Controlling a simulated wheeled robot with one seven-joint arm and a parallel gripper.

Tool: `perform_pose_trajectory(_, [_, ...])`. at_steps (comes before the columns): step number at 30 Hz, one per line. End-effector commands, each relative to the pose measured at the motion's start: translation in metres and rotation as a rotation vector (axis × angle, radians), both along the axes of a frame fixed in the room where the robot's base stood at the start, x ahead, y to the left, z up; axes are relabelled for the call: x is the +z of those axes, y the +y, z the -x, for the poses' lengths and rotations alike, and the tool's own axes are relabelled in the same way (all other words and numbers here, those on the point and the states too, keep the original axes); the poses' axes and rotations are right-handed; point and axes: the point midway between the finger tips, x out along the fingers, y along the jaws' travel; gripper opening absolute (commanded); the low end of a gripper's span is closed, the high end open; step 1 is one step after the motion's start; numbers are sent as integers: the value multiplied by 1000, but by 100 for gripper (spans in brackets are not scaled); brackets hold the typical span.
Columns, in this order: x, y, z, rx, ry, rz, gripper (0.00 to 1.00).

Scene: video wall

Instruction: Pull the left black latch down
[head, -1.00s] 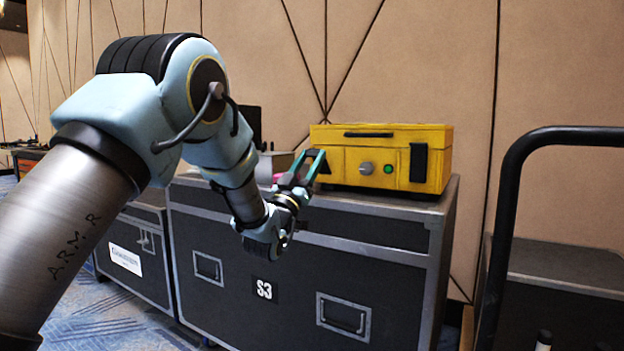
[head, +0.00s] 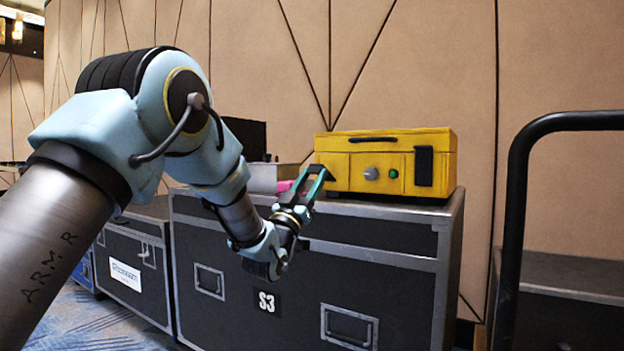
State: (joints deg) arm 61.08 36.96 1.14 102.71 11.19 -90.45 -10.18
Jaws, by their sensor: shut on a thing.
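The yellow case (head: 350,160) sits on top of a large black flight case. Its left black latch (head: 329,174) is at the left end of the front face, mostly hidden by my fingers. The matching right black latch (head: 424,166) stands upright near the right end. My gripper (head: 321,172) reaches the case from the front left, its teal and black fingers shut on the left latch. The exact contact and the latch's angle are too small to tell.
The front face also bears a black handle (head: 372,139), a grey knob (head: 371,173) and a green button (head: 393,173). The black flight case (head: 270,255) stands below. A pink thing (head: 285,187) lies behind my gripper. A black tubular rail (head: 515,200) rises at right.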

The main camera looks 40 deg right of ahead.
Motion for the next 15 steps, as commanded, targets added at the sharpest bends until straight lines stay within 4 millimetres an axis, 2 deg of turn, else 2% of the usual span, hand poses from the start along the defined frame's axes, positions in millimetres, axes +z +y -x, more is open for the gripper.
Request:
perform_pose_trajectory(1, [-9,-3,0,-1,8,-21,0])
perform_pose_trajectory(7, [-9,-3,0,-2,9,-20,0])
perform_pose_trajectory(8, [-9,-3,0,-2,9,-19,49])
perform_pose_trajectory(15, [-5,-2,0,0,6,-13,76])
